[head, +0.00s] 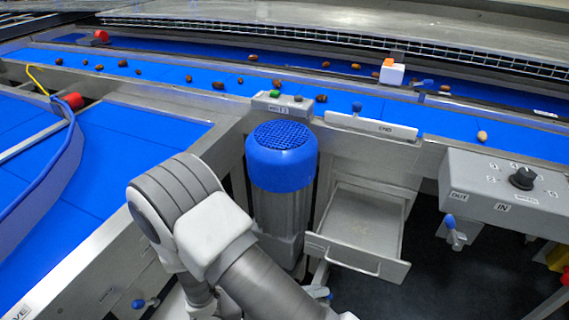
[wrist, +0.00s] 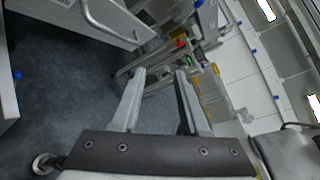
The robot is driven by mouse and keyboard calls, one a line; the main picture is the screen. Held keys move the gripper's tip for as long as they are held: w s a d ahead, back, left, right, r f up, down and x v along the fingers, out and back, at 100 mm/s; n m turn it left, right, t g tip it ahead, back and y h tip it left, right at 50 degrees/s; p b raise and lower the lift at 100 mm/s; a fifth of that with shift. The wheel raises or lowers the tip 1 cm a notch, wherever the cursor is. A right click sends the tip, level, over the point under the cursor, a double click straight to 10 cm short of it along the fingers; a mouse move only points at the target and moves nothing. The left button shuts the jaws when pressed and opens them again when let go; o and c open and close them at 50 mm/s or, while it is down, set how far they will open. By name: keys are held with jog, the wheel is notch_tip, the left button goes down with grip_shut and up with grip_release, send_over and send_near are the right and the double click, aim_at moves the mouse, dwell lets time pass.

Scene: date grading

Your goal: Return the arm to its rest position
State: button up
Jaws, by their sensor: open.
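My gripper (wrist: 159,76) shows in the wrist view with its two fingers apart and nothing between them. Beyond the fingertips are dark floor, a metal frame and machine parts. In the head view my arm comes up from the bottom edge and bends at a large grey joint left of the blue-capped motor. My gripper itself is out of sight in the head view.
A blue conveyor belt (head: 219,101) with several scattered dates runs across the back. The motor (head: 282,160) stands right of my arm. An open metal drawer (head: 358,238) juts out right of the motor. A grey control box (head: 505,190) with a black knob is at right.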

jog(key=s+d+r+m+y+p, duration=0.1)
jog(key=r+m+y+p, duration=0.3)
jog(key=r+m, duration=0.6)
jog(key=s+d+r+m+t+y+p, duration=0.1)
jog(key=d+r+m+y+p, duration=0.3)
jog(key=r+m, duration=0.6)
jog(key=s+d+r+m+y+p, duration=0.3)
jog(key=r+m+y+p, duration=0.3)
jog(key=r, duration=1.6)
jog(key=m+y, duration=0.2)
jog(key=m, duration=0.3)
jog(key=shift+s+r+t, duration=0.2)
jog(key=shift+t, duration=0.1)
jog(key=shift+d, duration=0.2)
